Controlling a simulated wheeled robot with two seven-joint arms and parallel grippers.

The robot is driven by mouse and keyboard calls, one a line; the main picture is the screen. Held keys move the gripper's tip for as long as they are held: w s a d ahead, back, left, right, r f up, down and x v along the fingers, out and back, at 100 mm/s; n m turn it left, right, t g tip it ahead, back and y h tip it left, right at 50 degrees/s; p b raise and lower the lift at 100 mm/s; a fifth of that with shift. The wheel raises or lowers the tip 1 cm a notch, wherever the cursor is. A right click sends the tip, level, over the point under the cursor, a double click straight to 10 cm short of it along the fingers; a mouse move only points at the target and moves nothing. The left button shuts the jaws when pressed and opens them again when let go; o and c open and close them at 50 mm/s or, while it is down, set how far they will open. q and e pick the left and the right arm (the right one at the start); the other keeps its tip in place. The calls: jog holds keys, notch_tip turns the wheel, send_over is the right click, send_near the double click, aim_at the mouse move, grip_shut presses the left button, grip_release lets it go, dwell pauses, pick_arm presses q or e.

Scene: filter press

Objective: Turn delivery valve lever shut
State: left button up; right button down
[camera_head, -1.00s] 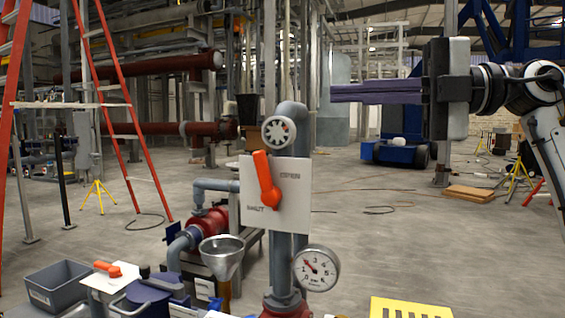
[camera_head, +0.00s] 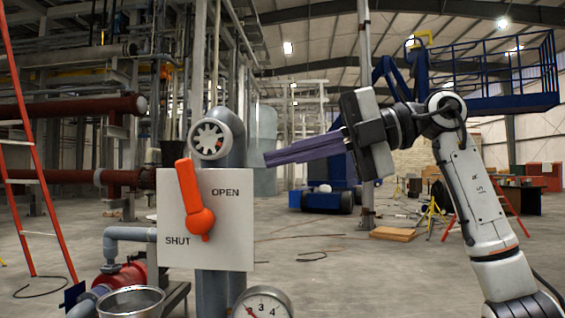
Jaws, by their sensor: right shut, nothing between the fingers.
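The delivery valve lever (camera_head: 194,200) is orange and sits in front of a white plate (camera_head: 232,232) marked OPEN at upper right and SHUT at lower left. The lever's broad end points up and slightly left, with its round hub lower down. The plate is on a grey vertical pipe (camera_head: 212,290). My right gripper (camera_head: 268,158) is shut and empty, its purple-grey fingers pointing left. In the picture its tips lie to the right of the pipe, above the plate's right edge, apart from the lever. My left gripper is not in view.
A pressure gauge (camera_head: 262,304) and a metal funnel (camera_head: 131,302) sit low in front. A red pump (camera_head: 122,279) is at lower left. The floor (camera_head: 370,275) to the right looks open.

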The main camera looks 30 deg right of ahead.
aim_at(196, 179)
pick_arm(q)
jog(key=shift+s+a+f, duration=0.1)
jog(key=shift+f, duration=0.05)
pick_arm(e)
jog(key=x, duration=1)
jog(key=shift+w+a+f, duration=0.1)
jog(key=shift+w+a, duration=0.15)
